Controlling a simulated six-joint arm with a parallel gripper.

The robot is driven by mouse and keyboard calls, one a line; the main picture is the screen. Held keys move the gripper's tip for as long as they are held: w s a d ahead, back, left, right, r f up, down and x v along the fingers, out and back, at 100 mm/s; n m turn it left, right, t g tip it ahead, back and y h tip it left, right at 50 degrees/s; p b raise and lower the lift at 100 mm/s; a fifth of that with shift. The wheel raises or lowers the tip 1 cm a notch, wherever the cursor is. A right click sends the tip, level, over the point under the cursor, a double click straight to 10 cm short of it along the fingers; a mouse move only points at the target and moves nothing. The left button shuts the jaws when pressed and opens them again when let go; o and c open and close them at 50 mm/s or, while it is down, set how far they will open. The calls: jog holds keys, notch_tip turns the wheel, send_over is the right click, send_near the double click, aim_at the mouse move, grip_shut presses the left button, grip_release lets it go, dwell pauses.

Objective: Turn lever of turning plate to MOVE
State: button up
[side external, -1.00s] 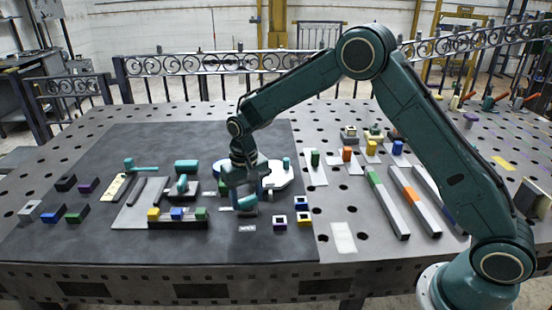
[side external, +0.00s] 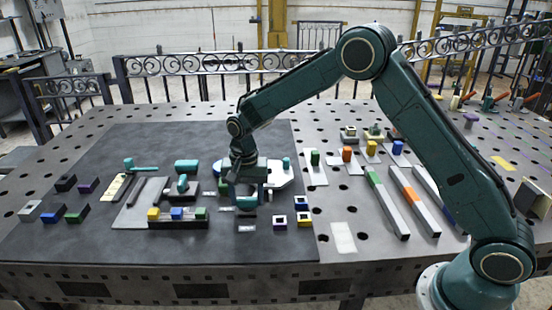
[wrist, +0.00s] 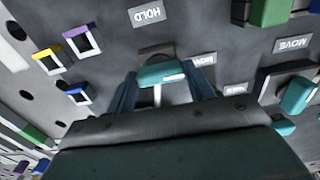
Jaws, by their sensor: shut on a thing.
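The turning plate's lever shows in the wrist view as a teal handle bar (wrist: 160,73) on a pale stem. My gripper (wrist: 161,83) is shut on this handle, with one dark finger at each end. In the side view my gripper (side external: 247,200) is low over the dark mat, and its fingers hide most of the lever and plate. A small label (wrist: 203,60) beside the right finger is partly covered and hard to read. A MOVE label (wrist: 293,45) lies further right.
Blue and yellow hollow blocks (side external: 303,219) stand just right of my gripper. A dark rack with yellow, blue and green blocks (side external: 178,222) stands to its left. A white plate with teal parts (side external: 281,174) lies close behind. The mat's front strip (side external: 130,245) is clear.

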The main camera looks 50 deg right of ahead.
jog(key=o, duration=1)
jog(key=shift+r, duration=0.15)
notch_tip(320, 180, up, 14)
jog(key=shift+f, duration=0.25)
jog(key=shift+s+r, duration=0.1)
